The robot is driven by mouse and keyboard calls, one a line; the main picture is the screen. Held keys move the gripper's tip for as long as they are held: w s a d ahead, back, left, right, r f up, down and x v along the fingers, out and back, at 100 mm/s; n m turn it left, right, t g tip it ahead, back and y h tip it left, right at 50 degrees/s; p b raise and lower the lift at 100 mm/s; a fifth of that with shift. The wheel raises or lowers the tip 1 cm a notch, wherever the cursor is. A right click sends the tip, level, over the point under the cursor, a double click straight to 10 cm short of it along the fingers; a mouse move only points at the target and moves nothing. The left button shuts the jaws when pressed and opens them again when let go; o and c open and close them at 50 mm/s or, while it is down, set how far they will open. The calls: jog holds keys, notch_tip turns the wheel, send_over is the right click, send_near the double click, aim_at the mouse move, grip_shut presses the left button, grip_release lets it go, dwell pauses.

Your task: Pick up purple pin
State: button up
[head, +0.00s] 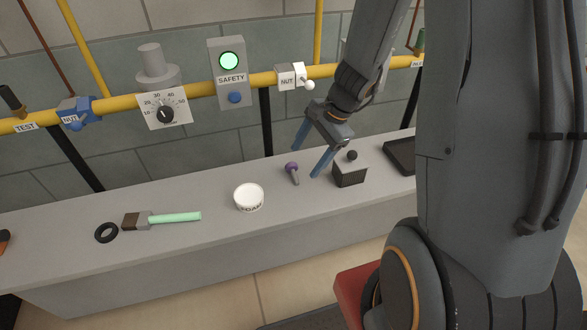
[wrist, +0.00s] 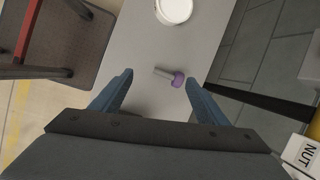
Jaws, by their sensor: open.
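The purple pin (head: 292,170) lies on the grey bench, with a round purple head and a grey shank. In the wrist view the pin (wrist: 177,79) lies ahead of the fingertips and between their lines, its purple head toward the right finger. My gripper (head: 311,162) is open and empty, with two blue fingers pointing down just above the bench around the pin's place in the head view. In the wrist view my gripper (wrist: 160,78) shows both fingers wide apart, and no contact with the pin is visible.
A white round tin (head: 248,198) stands left of the pin. A dark block (head: 349,176) with a black knob is close on the right. A green-handled brush (head: 175,217) and a black ring (head: 106,232) lie farther left. A yellow pipe (head: 200,92) with fittings runs behind.

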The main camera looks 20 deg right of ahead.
aim_at(288, 178)
jog(key=shift+w+a+f+m+t+y+p, duration=0.1)
jog(key=shift+w+a+f+m+p, duration=0.45)
jog(key=shift+f, duration=0.9)
jog(key=shift+w+a+f+m+t+y+p, duration=0.15)
jog(key=shift+w+f+m, duration=0.15)
jog(key=shift+w+f, duration=0.85)
jog(key=shift+w+a+f+m+t+y+p, duration=0.1)
jog(key=shift+w+a+f+m+p, duration=0.3)
jog(key=shift+f, duration=1.3)
jog(key=c, duration=0.8)
